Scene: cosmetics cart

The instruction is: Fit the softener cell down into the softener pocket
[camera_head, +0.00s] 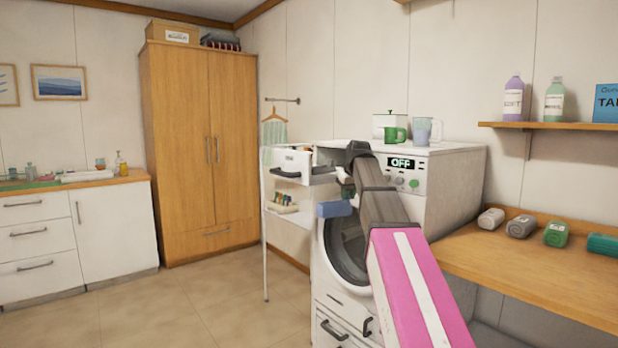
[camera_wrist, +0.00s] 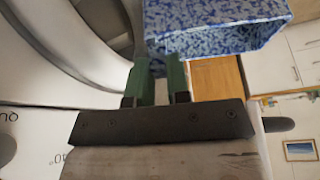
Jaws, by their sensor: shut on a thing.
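My gripper (camera_wrist: 160,82) is shut on a blue speckled, box-like cell (camera_wrist: 205,45), held at the ends of its green fingers. I take this to be the softener cell; it shows as a small blue block (camera_head: 333,209) in the head view. It hangs in front of the washing machine (camera_head: 450,190), below and to the right of a pulled-out white drawer (camera_head: 322,179). The drawer has dark openings. My arm partly covers the machine's front, and I cannot make out the softener pocket.
The round washer door (camera_head: 345,250) is just below the cell. A white rack (camera_head: 264,225) with small coloured items stands to the left. The floor at left is clear.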

